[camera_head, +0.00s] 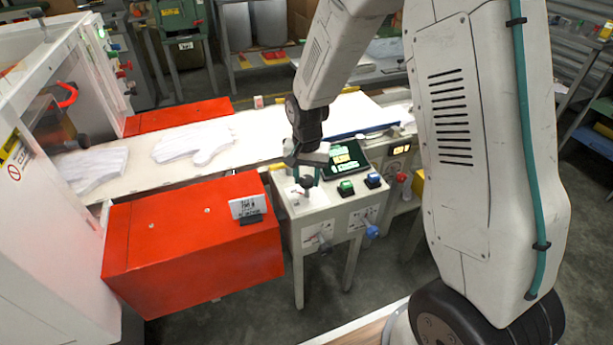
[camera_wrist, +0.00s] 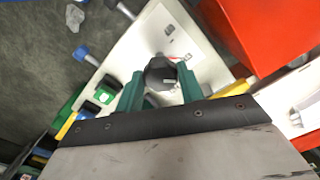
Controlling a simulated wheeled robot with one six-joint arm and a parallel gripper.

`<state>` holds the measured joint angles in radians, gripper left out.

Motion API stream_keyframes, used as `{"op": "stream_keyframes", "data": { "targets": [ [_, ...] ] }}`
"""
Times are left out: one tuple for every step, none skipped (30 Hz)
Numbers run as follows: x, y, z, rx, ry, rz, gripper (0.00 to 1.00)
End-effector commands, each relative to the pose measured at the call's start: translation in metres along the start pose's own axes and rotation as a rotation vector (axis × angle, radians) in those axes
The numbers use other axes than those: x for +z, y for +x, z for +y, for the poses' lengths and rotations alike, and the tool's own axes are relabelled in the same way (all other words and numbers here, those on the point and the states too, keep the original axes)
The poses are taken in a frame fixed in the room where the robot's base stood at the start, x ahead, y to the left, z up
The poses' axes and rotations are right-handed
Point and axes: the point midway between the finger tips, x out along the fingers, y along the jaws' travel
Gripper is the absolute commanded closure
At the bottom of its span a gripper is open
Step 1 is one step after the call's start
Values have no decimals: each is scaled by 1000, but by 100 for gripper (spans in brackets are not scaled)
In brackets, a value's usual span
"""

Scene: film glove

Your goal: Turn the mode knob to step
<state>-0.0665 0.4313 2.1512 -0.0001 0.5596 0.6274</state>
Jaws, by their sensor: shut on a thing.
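The mode knob (camera_head: 307,182) is a dark round knob on the pale top of the control stand (camera_head: 330,207). In the wrist view the knob (camera_wrist: 158,71) sits between the two green fingers of my gripper (camera_wrist: 160,84), which is shut on it from above. A small light mark shows on the knob's face, toward the right in that view. Red marks and small print lie on the white plate beside the knob, too small to read. In the head view my gripper (camera_head: 308,168) hides part of the knob and its plate.
A green push button (camera_head: 345,187), a blue one (camera_head: 373,180) and a lit screen (camera_head: 346,160) are close right of the knob. A red lever (camera_head: 402,178) stands beyond. A red box (camera_head: 190,235) is at left. White gloves (camera_head: 194,145) lie on the conveyor (camera_head: 245,130) behind.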

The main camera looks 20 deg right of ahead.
Motion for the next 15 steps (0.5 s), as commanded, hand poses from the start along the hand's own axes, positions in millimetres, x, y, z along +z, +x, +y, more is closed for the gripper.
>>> {"op": "stream_keyframes", "data": {
  "targets": [
    [-1, -1, 0, -1, 7, 2, 85],
    [-1, -1, 0, -1, 10, 2, 85],
    [-1, -1, 0, -1, 13, 2, 85],
    [-1, -1, -1, -1, 14, 2, 85],
    [-1, -1, -1, -1, 15, 2, 85],
    [-1, -1, -1, -1, 16, 2, 85],
    [-1, -1, -1, -1, 16, 2, 85],
    [-1, -1, -1, -1, 16, 2, 85],
    [-1, -1, -1, -1, 16, 2, 85],
    [-1, -1, -1, -1, 16, 2, 85],
    [-1, -1, -1, -2, 16, 2, 85],
    [-1, -1, -1, -2, 16, 2, 85],
    [-1, -1, -1, -2, 16, 2, 85],
    [-1, -1, -1, -2, 16, 2, 85],
    [-1, -1, -1, -2, 16, 2, 60]
  ]
}}
